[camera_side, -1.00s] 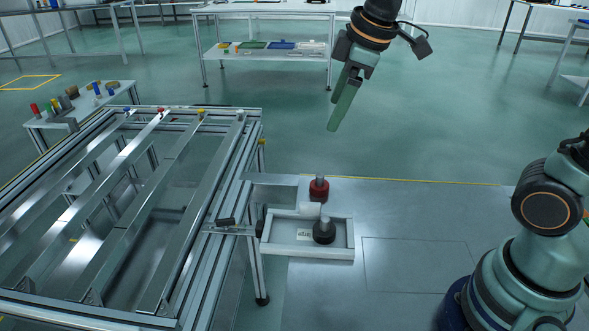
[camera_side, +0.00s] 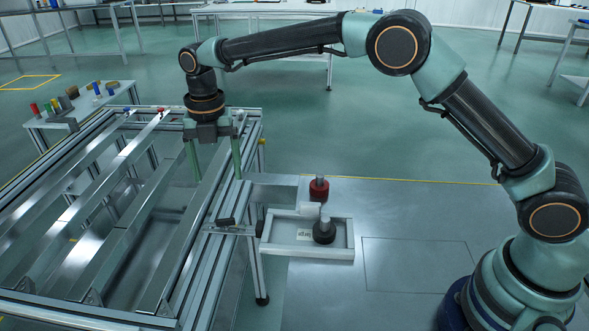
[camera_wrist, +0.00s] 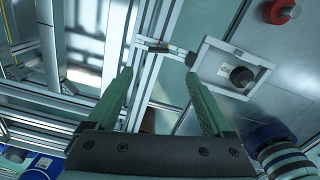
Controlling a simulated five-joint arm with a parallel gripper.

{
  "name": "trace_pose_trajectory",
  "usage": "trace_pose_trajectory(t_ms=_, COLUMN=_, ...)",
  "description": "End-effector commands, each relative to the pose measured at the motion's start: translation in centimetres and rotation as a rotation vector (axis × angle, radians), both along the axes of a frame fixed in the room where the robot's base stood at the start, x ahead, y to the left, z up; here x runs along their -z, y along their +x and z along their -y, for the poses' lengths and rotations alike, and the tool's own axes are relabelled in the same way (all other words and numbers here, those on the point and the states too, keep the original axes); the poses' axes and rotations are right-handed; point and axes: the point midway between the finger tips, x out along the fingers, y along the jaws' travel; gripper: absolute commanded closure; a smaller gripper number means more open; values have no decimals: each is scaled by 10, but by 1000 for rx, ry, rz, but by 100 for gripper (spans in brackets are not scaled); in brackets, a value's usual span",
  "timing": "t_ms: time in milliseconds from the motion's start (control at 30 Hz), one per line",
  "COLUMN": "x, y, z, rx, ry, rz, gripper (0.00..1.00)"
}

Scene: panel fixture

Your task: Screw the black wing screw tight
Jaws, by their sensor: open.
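My gripper (camera_side: 217,178) is open and empty above the right side of the metal frame, fingers pointing down. In the wrist view its fingertips (camera_wrist: 160,73) stand wide apart. A small black piece, which looks like the wing screw (camera_side: 226,222), sits on the frame's right rail, below the fingers in the side view. In the wrist view the black piece (camera_wrist: 157,47) shows ahead of the fingertips, in line with the gap. The fingers do not touch it. How far it is screwed in cannot be told.
A red knob (camera_side: 319,188) stands behind the tray. Coloured pieces line the frame's far edge. The grey table right of the tray is clear.

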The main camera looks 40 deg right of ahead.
Motion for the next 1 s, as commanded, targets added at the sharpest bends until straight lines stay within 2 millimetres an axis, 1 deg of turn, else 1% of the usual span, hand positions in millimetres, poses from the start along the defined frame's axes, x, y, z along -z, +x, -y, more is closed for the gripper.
trace_pose_trajectory(t_ms=167, x=12, y=0, z=-4, rx=-45, ry=-3, rz=-8, gripper=15)
trace_pose_trajectory(t_ms=267, x=23, y=0, z=-4, rx=-44, ry=-4, rz=-9, gripper=15)
trace_pose_trajectory(t_ms=600, x=87, y=0, z=-3, rx=-41, ry=-4, rz=-9, gripper=15)
trace_pose_trajectory(t_ms=700, x=103, y=0, z=-3, rx=-40, ry=-3, rz=-8, gripper=15)
trace_pose_trajectory(t_ms=833, x=117, y=0, z=-4, rx=-40, ry=-3, rz=-6, gripper=15)
trace_pose_trajectory(t_ms=1000, x=125, y=0, z=-4, rx=-40, ry=-2, rz=-6, gripper=15)
